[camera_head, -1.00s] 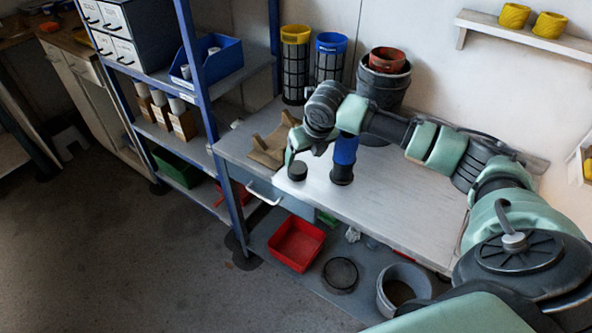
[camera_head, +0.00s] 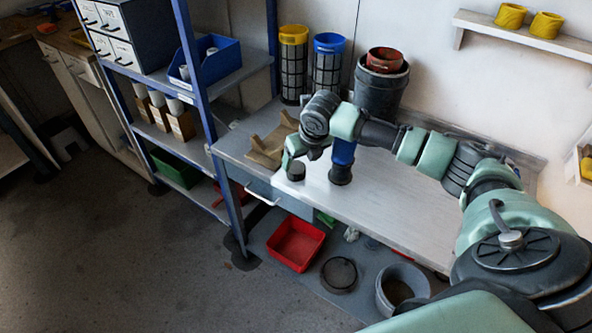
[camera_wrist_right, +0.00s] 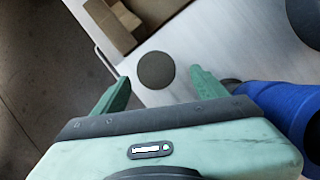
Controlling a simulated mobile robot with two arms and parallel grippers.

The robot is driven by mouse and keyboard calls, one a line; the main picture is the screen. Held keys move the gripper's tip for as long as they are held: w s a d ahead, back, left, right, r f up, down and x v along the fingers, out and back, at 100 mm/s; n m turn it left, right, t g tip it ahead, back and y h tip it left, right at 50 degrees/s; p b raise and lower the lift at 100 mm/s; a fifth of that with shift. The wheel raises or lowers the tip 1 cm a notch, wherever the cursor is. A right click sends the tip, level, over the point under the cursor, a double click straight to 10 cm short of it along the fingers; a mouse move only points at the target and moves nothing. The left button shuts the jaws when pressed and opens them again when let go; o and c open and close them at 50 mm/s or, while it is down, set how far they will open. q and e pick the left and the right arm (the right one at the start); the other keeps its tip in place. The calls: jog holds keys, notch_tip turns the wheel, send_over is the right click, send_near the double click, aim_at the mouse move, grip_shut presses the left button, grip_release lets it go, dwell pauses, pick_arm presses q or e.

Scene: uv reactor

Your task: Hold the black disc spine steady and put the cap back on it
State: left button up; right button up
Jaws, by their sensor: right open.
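A blue upright cylinder with a black base (camera_head: 342,158) stands on the grey workbench; I take it as the disc spine. My right wrist and forearm hide its top. A small dark round disc (camera_head: 296,171), likely the cap, lies on the bench to its left, near the front edge. My right gripper (camera_head: 296,160) is open above the disc. In the right wrist view the disc (camera_wrist_right: 156,70) shows beyond and between the open fingers (camera_wrist_right: 160,88), apart from both. The blue cylinder (camera_wrist_right: 290,105) is just right of the right finger. My left gripper is not in view.
A brown cradle (camera_head: 268,147) sits at the bench's left end. Yellow-topped (camera_head: 293,65) and blue-topped (camera_head: 329,65) mesh cartridges and a dark bucket (camera_head: 381,88) stand at the back. The bench's right part (camera_head: 400,200) is clear. A red tray (camera_head: 295,245) is on the lower shelf.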

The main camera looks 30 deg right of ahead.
aim_at(298, 169)
jog(key=f, duration=0.2)
jog(key=w+f, duration=0.1)
jog(key=f, duration=0.1)
jog(key=shift+a, duration=0.3)
jog(key=shift+w+d+f, duration=0.1)
jog(key=shift+w+f, duration=0.05)
jog(key=shift+f, duration=0.25)
jog(key=c, duration=1.3)
notch_tip(298, 169, up, 20)
jog(key=shift+r, duration=0.1)
